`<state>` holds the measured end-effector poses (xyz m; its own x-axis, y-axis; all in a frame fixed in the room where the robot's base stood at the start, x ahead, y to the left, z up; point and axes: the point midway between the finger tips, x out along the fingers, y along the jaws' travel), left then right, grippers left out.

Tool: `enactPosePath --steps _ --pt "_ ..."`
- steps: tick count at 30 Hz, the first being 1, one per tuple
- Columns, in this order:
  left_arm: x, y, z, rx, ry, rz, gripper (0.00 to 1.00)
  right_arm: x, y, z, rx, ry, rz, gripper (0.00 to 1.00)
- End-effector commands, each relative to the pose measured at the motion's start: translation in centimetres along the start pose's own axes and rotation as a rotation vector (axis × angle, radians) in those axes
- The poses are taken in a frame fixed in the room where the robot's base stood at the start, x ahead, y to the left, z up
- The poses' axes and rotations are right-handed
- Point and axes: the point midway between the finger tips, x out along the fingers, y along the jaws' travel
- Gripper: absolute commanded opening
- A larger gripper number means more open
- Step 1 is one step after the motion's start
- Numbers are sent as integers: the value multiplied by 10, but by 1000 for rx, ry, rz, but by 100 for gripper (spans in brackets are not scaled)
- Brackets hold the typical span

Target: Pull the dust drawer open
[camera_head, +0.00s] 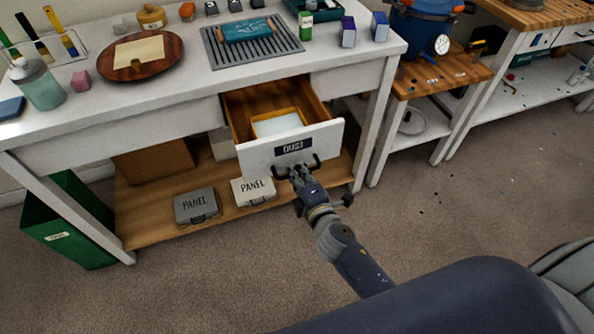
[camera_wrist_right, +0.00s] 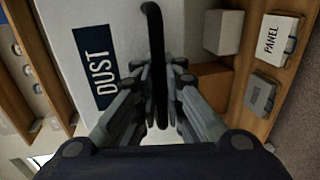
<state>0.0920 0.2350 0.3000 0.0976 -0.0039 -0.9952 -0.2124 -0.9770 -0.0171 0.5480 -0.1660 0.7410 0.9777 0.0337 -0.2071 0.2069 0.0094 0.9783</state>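The dust drawer (camera_head: 262,159) is a white-fronted drawer with a wooden inside, under the white workbench. It stands well out from the bench, and a pale, light-coloured item (camera_head: 279,123) lies inside it. Its front bears a dark DUST label, also seen in the right wrist view (camera_wrist_right: 97,68). My right gripper (camera_head: 299,174) is at the black handle (camera_wrist_right: 156,65). In the right wrist view its fingers (camera_wrist_right: 160,85) lie on both sides of the handle bar and appear closed around it. My left gripper is in neither view.
Two PANEL boxes, one grey (camera_head: 197,206) and one white (camera_head: 253,191), sit on the bench's lower shelf. A green bin (camera_head: 68,222) stands at the left. The bench top (camera_head: 190,85) holds tools and small containers. The carpet in front is clear.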

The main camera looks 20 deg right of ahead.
Motion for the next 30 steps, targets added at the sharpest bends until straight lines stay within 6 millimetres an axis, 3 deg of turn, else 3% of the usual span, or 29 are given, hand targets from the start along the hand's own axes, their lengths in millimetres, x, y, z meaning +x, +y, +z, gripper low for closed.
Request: enactPosePath --steps 1,3,17,30 --pt "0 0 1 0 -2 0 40 0 2 0 0 -1 3 16" --pt "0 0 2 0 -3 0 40 0 2 0 0 -1 3 29" --pt "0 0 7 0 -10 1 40 -7 0 0 0 0 0 29" --pt "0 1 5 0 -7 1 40 -82 -1 0 3 -1 -2 29"
